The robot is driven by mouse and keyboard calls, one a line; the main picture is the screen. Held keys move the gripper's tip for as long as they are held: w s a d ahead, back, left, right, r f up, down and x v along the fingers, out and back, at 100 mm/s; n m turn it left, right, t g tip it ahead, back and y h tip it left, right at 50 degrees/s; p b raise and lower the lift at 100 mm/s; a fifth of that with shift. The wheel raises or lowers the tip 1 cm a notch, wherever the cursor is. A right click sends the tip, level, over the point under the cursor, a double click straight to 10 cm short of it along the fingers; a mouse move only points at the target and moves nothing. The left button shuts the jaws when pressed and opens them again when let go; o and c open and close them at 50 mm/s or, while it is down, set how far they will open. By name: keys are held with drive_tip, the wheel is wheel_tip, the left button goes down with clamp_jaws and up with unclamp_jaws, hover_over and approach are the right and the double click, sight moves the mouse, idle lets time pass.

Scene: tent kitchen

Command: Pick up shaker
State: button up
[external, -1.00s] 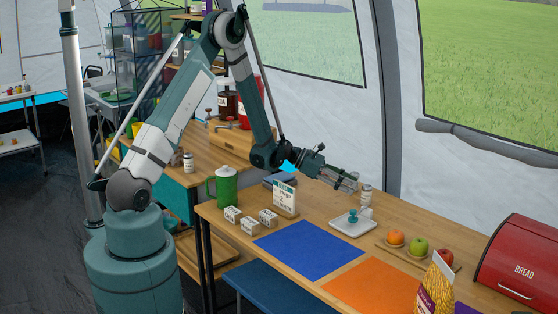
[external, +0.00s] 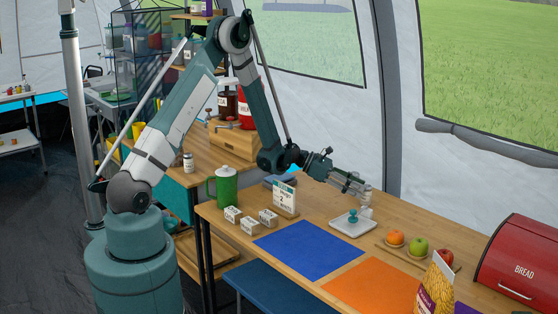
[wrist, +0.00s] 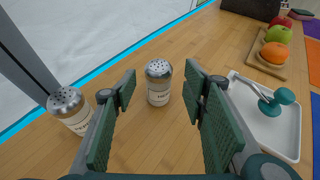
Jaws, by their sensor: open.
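A shaker with a perforated metal top and a pale label (wrist: 158,86) stands upright on the wooden table (wrist: 150,140), between the open fingers in the wrist view. A second, similar shaker (wrist: 70,110) stands to the left, outside the left finger. My gripper (wrist: 160,84) is open and empty, with a finger on either side of the first shaker and gaps visible. In the external view my gripper (external: 357,187) reaches low over the far side of the table and partly covers the shakers there.
A white tray with a teal-handled object (wrist: 266,125) lies close right of my gripper. Fruit on a wooden board (wrist: 262,66) sits farther right. The tent wall (wrist: 100,30) runs along the table's far edge. Bare wood surrounds the first shaker.

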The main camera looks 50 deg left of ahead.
sight(367, 190)
drive_tip(key=shift+b+x, duration=0.55)
drive_tip(key=shift+x, duration=1.6)
drive_tip(key=shift+w, duration=0.15)
drive_tip(key=shift+a, duration=0.1)
drive_tip(key=c, duration=1)
